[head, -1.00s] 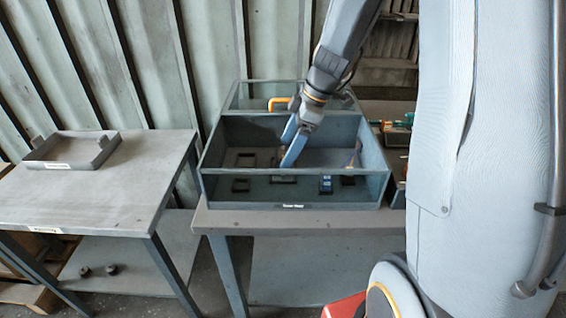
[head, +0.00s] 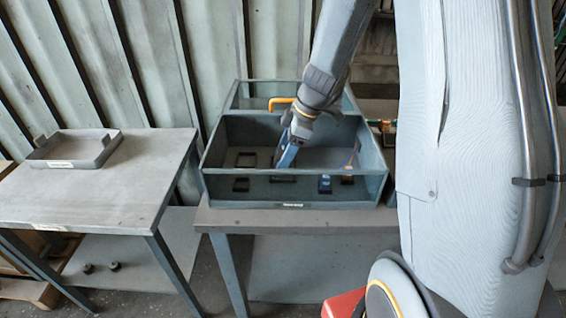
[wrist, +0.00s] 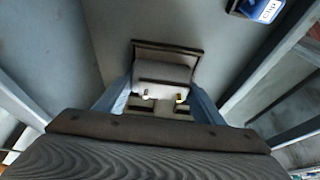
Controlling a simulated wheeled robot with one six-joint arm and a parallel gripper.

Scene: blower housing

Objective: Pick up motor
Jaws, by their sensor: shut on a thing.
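The motor (wrist: 162,72), a pale grey rounded body with a dark band and small white and yellow parts at its near end, shows in the wrist view. It lies between the two blue fingers of my gripper (wrist: 163,88), which are shut on it. A dark rectangular holder (wrist: 190,50) shows around and behind it; I cannot tell whether the motor is clear of it. In the head view my gripper (head: 287,156) reaches down into the front compartment of the grey bin (head: 222,148). The motor cannot be made out there.
A blue piece marked "Clip" (wrist: 265,8) lies nearby in the wrist view. Dark frames (head: 241,184) and a blue part (head: 325,183) sit along the bin's front. Bin walls surround my gripper. A grey tray (head: 78,150) lies on the left table (head: 120,190), otherwise clear.

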